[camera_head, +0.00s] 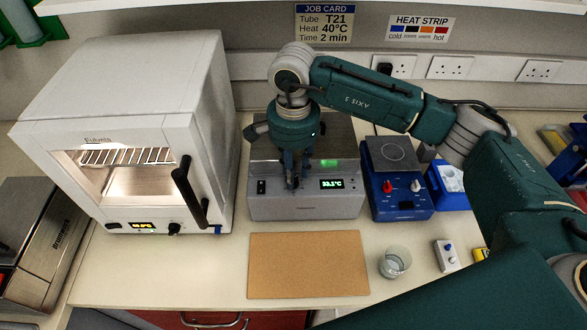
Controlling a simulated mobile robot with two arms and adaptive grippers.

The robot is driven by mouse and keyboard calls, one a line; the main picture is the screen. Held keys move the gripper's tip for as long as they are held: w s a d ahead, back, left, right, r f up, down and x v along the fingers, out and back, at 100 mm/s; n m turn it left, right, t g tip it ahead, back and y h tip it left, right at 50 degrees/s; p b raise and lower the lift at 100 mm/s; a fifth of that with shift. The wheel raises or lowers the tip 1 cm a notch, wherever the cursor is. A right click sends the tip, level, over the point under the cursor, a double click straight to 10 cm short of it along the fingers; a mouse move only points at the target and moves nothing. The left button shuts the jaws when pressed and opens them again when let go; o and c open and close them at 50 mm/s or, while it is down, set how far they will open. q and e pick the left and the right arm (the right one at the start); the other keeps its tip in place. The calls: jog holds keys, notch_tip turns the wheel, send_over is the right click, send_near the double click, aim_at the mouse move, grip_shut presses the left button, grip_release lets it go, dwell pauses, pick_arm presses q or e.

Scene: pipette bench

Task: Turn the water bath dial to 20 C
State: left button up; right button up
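The water bath (342,207) is a grey metal box at the middle of the bench. Its small display (332,184) glows green and appears to read a little above 30 °C, though the digits are small. A dark switch (261,187) sits at the left of its front. My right gripper (291,182) points down in front of the bath, between the switch and the display. Its fingers look close together and cover the spot where a dial would be; the dial is hidden, so I cannot tell whether they grip it. My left gripper is not in view.
A white oven (120,90) with a dark handle stands close on the left. A blue hotplate (398,200) with red and white knobs stands on the right. A brown mat (308,264) and a glass beaker (395,262) lie in front. A job card (324,22) hangs behind.

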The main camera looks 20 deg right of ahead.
jog(key=shift+f, duration=1)
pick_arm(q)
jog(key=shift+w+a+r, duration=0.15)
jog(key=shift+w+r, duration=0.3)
pick_arm(e)
jog(key=shift+c, duration=0.2)
grip_shut()
jog(key=shift+f+b, duration=0.1)
jog(key=shift+b, duration=0.35)
jog(key=n+b, duration=0.7)
jog(key=b, duration=0.5)
jog(key=shift+f, duration=0.1)
pick_arm(q)
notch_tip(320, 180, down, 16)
jog(key=b, duration=0.2)
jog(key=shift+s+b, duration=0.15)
jog(key=shift+b, duration=0.15)
pick_arm(e)
jog(key=shift+r+n, duration=0.25)
jog(key=shift+n, duration=1.05)
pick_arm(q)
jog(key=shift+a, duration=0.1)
pick_arm(e)
jog(key=shift+r, duration=0.1)
